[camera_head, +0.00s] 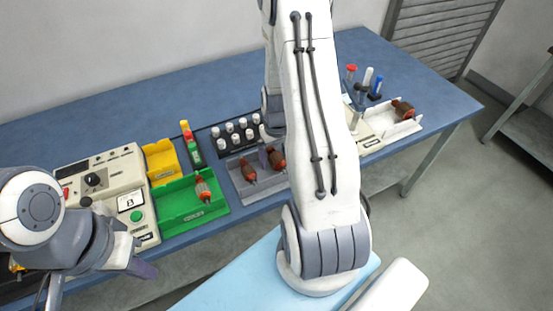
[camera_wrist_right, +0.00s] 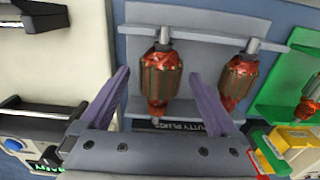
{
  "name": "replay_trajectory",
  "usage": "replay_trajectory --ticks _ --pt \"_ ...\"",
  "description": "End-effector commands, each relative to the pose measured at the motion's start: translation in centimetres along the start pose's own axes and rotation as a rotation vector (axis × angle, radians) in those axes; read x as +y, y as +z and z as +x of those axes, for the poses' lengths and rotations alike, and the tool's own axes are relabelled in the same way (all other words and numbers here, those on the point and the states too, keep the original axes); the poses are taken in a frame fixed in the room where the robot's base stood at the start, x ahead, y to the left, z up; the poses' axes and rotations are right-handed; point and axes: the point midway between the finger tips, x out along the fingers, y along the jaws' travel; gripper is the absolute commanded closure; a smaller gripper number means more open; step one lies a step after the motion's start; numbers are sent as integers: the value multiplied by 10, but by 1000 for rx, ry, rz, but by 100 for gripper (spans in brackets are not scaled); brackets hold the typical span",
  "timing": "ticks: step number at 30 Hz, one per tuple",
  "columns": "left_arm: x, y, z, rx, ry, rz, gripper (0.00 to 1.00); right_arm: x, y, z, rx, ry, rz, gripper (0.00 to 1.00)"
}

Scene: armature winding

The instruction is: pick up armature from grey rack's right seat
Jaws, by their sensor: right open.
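The grey rack (camera_head: 263,190) stands on the bench and holds two red-brown armatures. The left-seat armature (camera_head: 248,171) lies beside the right-seat armature (camera_head: 277,159) in the head view. The right wrist view looks from the opposite side, so the right-seat armature (camera_wrist_right: 161,80) is on its left and the left-seat armature (camera_wrist_right: 239,78) on its right. My right gripper (camera_wrist_right: 164,92) is open, with its two purple fingers on either side of the right-seat armature; contact cannot be told. My left gripper (camera_head: 140,266) is at the lower left, away from the rack; its jaw opening is unclear.
A green tray (camera_head: 217,207) with another armature is left of the rack. A yellow bin (camera_head: 161,160) and a control box (camera_head: 98,178) stand further left. White-capped bottles (camera_head: 229,128) stand behind the rack. A white fixture (camera_head: 384,126) with an armature is at the right.

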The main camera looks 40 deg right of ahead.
Motion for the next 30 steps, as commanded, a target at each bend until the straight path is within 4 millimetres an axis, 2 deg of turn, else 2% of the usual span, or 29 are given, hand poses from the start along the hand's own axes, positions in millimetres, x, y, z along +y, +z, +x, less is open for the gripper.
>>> replay_trajectory --ticks 1,5,6,8,20,25,29,30 --pt "0 0 0 0 0 0 100 0 0 0 0 0 0 15" --pt "0 0 0 0 0 0 100 0 0 0 0 0 0 65" --pt "0 0 0 0 0 0 100 0 0 0 0 0 0 80" --pt "0 0 0 0 0 0 100 0 0 0 0 0 0 100" --pt "0 0 1 0 0 0 100 0 -1 -5 2 0 0 100" --pt "0 0 3 0 0 0 100 0 -1 -21 5 1 0 100" --pt "0 0 7 0 0 0 100 1 -2 -45 8 2 0 100" --pt "-1 0 8 0 0 0 100 13 0 -48 6 2 6 100"
